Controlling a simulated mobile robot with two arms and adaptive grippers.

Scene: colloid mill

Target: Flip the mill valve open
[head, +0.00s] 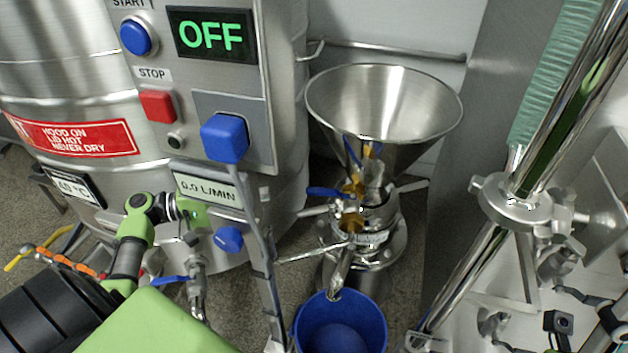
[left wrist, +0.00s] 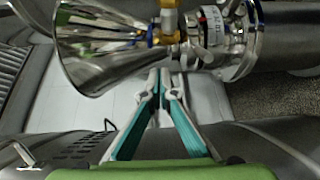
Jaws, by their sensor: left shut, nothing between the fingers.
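The colloid mill, with its steel hopper (head: 384,105), stands at centre right in the head view. Below the hopper is a brass valve (head: 352,191) with a blue lever (head: 326,192) reaching left, roughly level. In the left wrist view the hopper (left wrist: 95,45) lies sideways and the brass valve (left wrist: 168,20) shows at the top edge, with a small blue part beside it. My left gripper (left wrist: 160,76) is shut and empty, its tips just short of the valve and mill body and apparently apart from them. In the head view its fingertips cannot be made out. My right gripper is not visible.
A control panel (head: 260,120) with a display reading OFF and a steel kettle (head: 75,90) stand left of the mill. Another valve (head: 195,278) with a blue lever sits low on the left. A blue bucket (head: 300,325) stands under the spout. Chrome pipes (head: 465,280) rise at right.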

